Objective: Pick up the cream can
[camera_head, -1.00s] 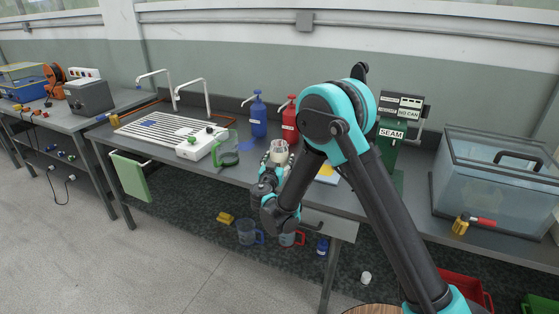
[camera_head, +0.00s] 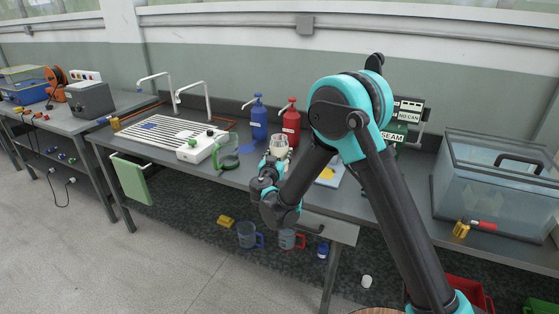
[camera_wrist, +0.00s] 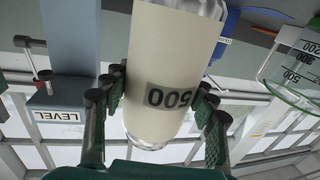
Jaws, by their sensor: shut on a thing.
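The cream can (camera_head: 279,143) is a pale cylinder with a clear rim, at the front of the middle bench in the head view. In the wrist view the can (camera_wrist: 170,70) fills the middle, and its dark label reads 500 upside down. My gripper (camera_wrist: 160,95) has a finger on each side of the can and is shut on it. In the head view my gripper (camera_head: 273,165) is at the bench's front edge, below and in front of the can. The can's lower part is hidden there, so its clearance from the bench is unclear.
A green-handled jug (camera_head: 225,150) stands left of the can. A blue pump bottle (camera_head: 259,122) and a red pump bottle (camera_head: 291,125) stand behind. The seamer (camera_head: 408,112) and a clear tank (camera_head: 492,190) are to the right. Mugs (camera_head: 247,234) sit below the bench.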

